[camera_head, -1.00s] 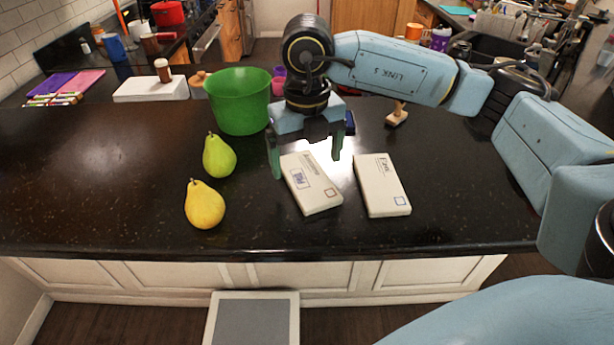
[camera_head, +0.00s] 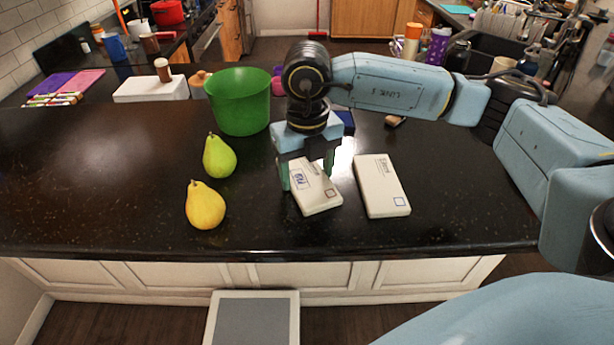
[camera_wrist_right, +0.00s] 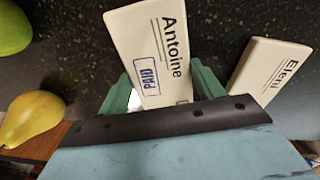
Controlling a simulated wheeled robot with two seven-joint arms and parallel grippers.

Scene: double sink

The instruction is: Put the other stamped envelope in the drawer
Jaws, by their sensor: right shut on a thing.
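A thick cream envelope (camera_head: 318,194) marked "Antoine" with a blue PAID stamp lies on the dark counter. My right gripper (camera_head: 307,170) comes down over its far end and is shut on it. In the right wrist view the envelope (camera_wrist_right: 150,45) sits between the two green fingers. A second envelope (camera_head: 383,187), marked "Eleni" in the right wrist view (camera_wrist_right: 268,70), lies apart to the right; it has a small square at its near corner, and I see no PAID stamp on it. What looks like a pulled-out drawer (camera_head: 294,325) shows below the counter's front. My left gripper is out of view.
A green pear (camera_head: 219,156) and a yellow pear (camera_head: 205,206) stand left of the envelopes. A green pot (camera_head: 238,100) stands behind, left of my right gripper. A white box (camera_head: 150,90) is further back. The counter's left and front right are clear.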

